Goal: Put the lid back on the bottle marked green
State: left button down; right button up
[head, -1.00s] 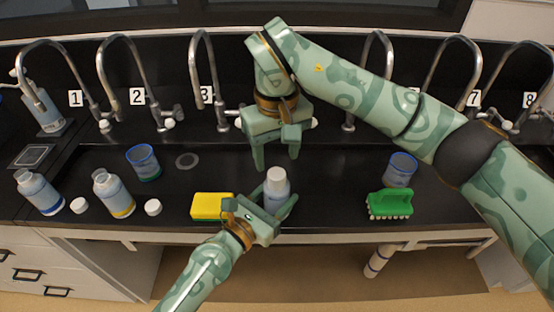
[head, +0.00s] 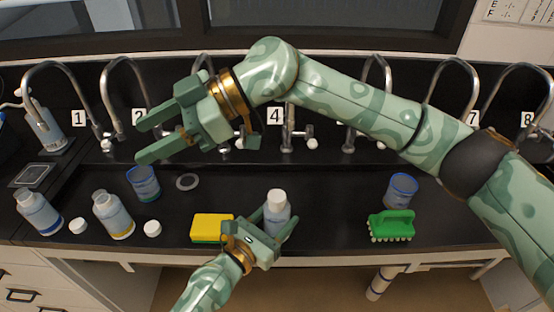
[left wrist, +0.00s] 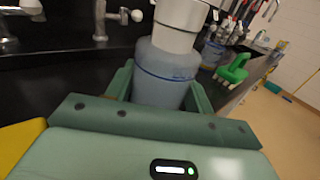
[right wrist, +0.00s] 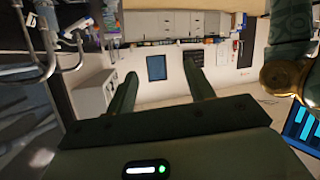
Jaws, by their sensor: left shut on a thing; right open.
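A pale blue-grey bottle (head: 277,216) stands upright near the counter's front edge. A white lid (head: 277,196) sits on its top; I cannot tell how tightly. Its coloured mark is hidden, so I cannot confirm that it is green. My left gripper (head: 271,226) is shut around the bottle's body. The left wrist view shows the bottle (left wrist: 163,75) between the fingers with the white lid (left wrist: 180,22) above. My right gripper (head: 140,142) is open and empty, raised over the left part of the counter and pointing left. The right wrist view shows nothing between its fingers (right wrist: 160,85).
A blue-marked bottle (head: 38,212) and a yellow-marked bottle (head: 112,215) stand lidless at left, with white lids (head: 78,226) (head: 152,228) beside them. A yellow sponge (head: 212,226), a green brush (head: 391,225) and two blue-rimmed beakers (head: 143,184) (head: 402,190) are nearby. Taps line the back.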

jog(key=w+a+r+m+t+y, duration=0.1)
jog(key=w+r+m+t+y, duration=0.1)
jog(key=w+r+t+y, duration=0.8)
jog(key=w+d+m+t+h, duration=0.2)
jog(key=w+m+t+h, duration=0.25)
jog(key=w+h, duration=0.2)
jog(key=n+g+h, duration=1)
jog(key=n+h, duration=0.4)
jog(key=h, duration=0.3)
send_over(277, 195)
jog(key=shift+y, duration=0.25)
jog(key=f, duration=2)
jog(key=shift+w+a+f, duration=0.1)
jog(key=shift+w+a, duration=0.2)
jog(key=shift+w, duration=0.05)
jog(key=shift+s+d+n+g, duration=0.25)
jog(key=shift+s+d+n, duration=0.1)
jog(key=shift+n, duration=0.2)
jog(key=shift+f, duration=0.1)
jog(key=shift+f, duration=3.9)
